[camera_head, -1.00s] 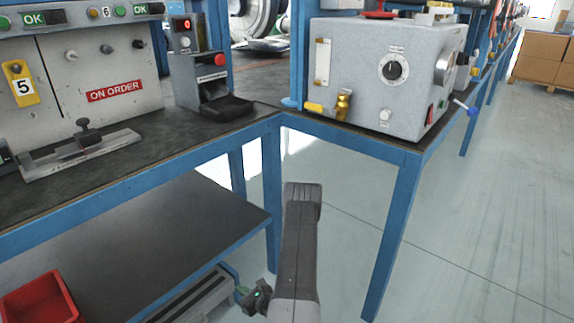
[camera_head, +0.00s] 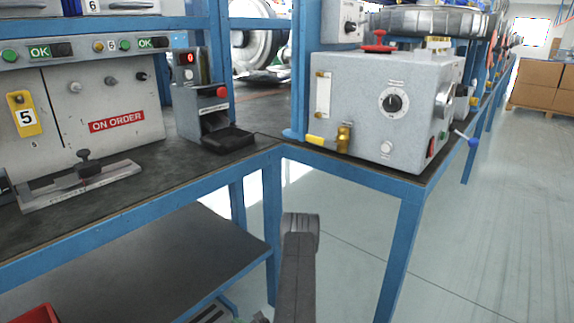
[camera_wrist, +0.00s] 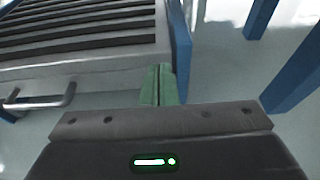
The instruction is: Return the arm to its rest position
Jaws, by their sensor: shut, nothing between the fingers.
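My gripper (camera_wrist: 158,84) shows in the wrist view with its two green fingers together and nothing between them. It points at a light grey slatted unit with a handle, and open floor lies to the right. In the head view my dark grey arm link rises at the bottom centre, in front of the bench corner. Most of the gripper is below the lower edge of the head view.
The blue-framed bench (camera_head: 222,173) carries a grey box with a dial (camera_head: 383,108), a small device with a red button (camera_head: 208,108) and a grey panel (camera_head: 102,106). A red bin (camera_head: 38,314) sits lower left. Floor (camera_head: 490,220) at right is clear.

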